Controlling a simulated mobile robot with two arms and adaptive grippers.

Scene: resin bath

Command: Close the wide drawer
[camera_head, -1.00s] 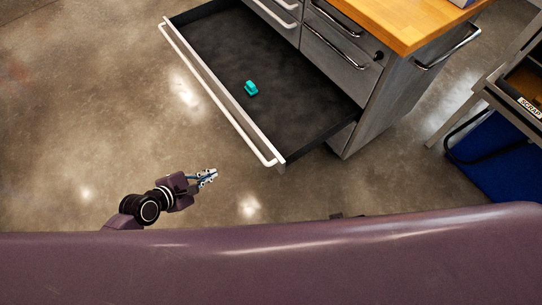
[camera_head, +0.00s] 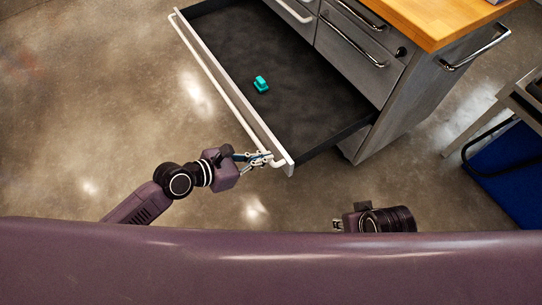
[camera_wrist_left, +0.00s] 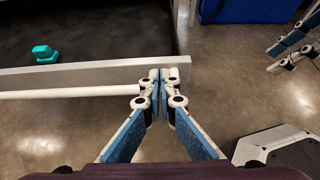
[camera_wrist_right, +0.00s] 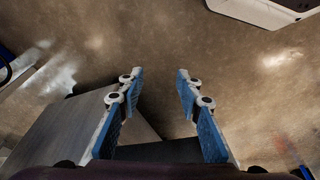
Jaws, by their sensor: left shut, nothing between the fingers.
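The wide drawer (camera_head: 283,146) is pulled far out of the grey cabinet, with a dark bottom and a pale front panel with a long bar handle (camera_head: 222,85). It also shows in the left wrist view (camera_wrist_left: 90,76). A small teal object (camera_head: 261,84) lies inside. My left gripper (camera_head: 268,158) is at the near right end of the drawer front, by the end of the handle. In the left wrist view its fingertips (camera_wrist_left: 160,76) are together and empty, over or against the front panel; contact is unclear. My right gripper (camera_wrist_right: 159,75) is open and empty, low beside my body.
The cabinet (camera_head: 385,115) has a wooden top (camera_head: 420,18) and smaller shut drawers (camera_head: 350,45). A blue bin (camera_head: 510,170) stands under a rack at the right. The floor in front of the drawer is clear.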

